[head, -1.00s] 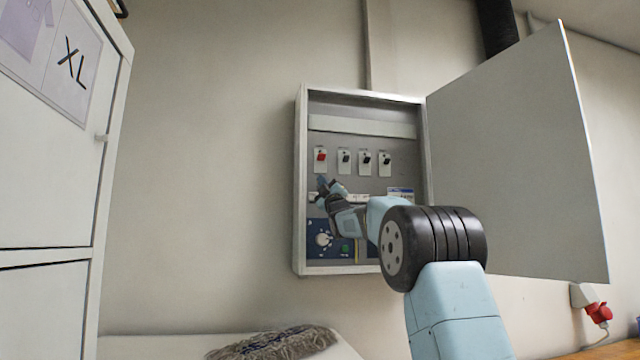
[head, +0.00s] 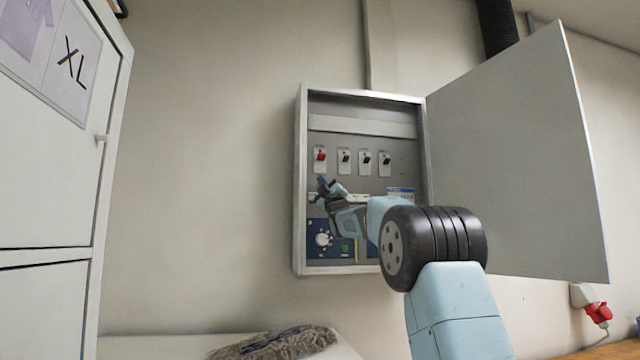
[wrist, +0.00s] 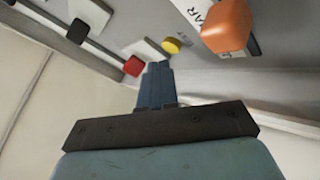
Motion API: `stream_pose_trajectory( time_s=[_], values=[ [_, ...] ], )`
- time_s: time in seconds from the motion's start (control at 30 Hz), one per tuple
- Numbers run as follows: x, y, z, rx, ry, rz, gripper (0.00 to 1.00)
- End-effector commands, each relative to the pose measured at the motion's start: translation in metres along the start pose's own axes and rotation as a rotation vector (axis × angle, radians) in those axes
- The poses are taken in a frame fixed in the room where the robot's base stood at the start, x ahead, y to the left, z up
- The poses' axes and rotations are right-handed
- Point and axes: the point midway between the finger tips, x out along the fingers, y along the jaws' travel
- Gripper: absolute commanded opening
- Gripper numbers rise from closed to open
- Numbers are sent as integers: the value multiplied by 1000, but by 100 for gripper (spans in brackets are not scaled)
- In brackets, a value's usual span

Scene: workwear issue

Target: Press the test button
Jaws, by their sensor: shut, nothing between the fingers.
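The open electrical cabinet (head: 299,200) hangs on the wall. In the wrist view a round yellow button (wrist: 171,45) sits on a pale plate with a partly legible label ending in "ST". My gripper (wrist: 158,66) is shut and empty, its fingertips just below and left of the yellow button. I cannot tell whether they touch it. In the head view my gripper (head: 326,184) is inside the cabinet, below the red switch (head: 321,156); the yellow button is not visible there, likely hidden by the gripper.
Black switches (head: 365,159) stand right of the red one. Below are a round dial (head: 323,240) and a green button (head: 346,248). In the wrist view an orange knob (wrist: 226,25) is close right of the yellow button. The cabinet door (head: 515,165) stands open at right.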

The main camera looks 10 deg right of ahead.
Motion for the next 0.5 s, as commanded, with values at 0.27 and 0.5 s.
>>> stream_pose_trajectory(
  time_s=[0.27, 0.5],
  values=[
    [0, 0, 0, 0, 0, 0, 0],
    [3, -2, 2, 0, 0, 0, 0]
  ],
)
